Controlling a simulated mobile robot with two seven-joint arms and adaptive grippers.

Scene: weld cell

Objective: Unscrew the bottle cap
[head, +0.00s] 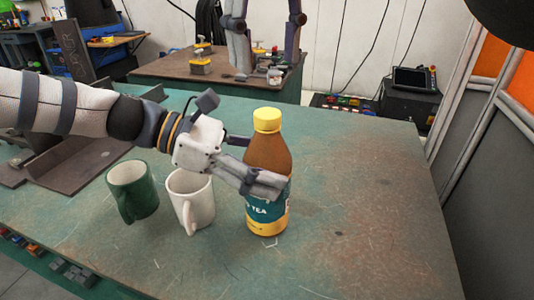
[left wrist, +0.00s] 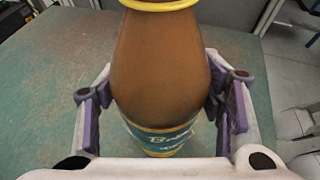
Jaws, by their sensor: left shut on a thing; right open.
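A brown tea bottle (head: 267,158) with a yellow cap (head: 267,120) and a teal and yellow label stands upright on the green worktable (head: 350,200). The cap sits on the bottle's neck. My left gripper (head: 268,185) comes in from the left and is shut around the bottle's body at the label. In the left wrist view, the bottle (left wrist: 160,70) fills the space between the left gripper's two fingers (left wrist: 163,115), and a yellow ring shows at the top edge. My right gripper (head: 268,65) hangs from the top of the head view, fingers down, open and empty above the cap.
A white mug (head: 197,205) stands just left of the bottle, with a green mug (head: 130,190) farther left. Dark metal pieces (head: 85,165) lie at the table's left. The table right of the bottle is clear. Another table (head: 170,75) stands behind.

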